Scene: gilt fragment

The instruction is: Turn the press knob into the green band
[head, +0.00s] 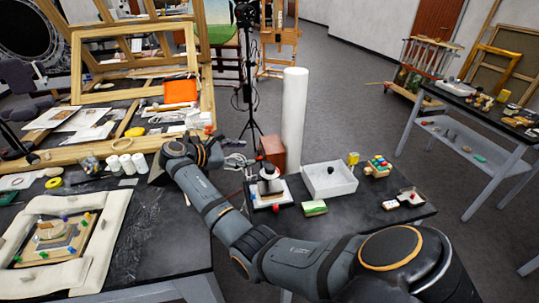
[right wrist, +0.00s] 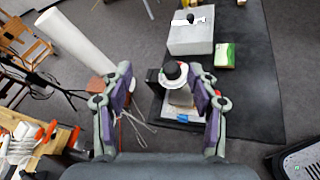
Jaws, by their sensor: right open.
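The press (head: 269,190) stands on the dark bench, with a black knob (head: 268,171) above a pale round disc. In the right wrist view the black knob (right wrist: 172,70) and the pale disc (right wrist: 174,82) appear between the spread fingers, beyond them and untouched. I cannot make out a green band. My right gripper (right wrist: 159,80) is open and empty. In the head view its arm reaches to the left of the press, and its fingers are hard to make out. My left gripper is not in view.
A white bin (head: 329,180) and a green-and-yellow block (head: 314,208) stand close right of the press. A tall white cylinder (head: 294,122) and a brown box (head: 272,153) are behind it. A cluttered table with wooden frames (head: 135,97) is at left.

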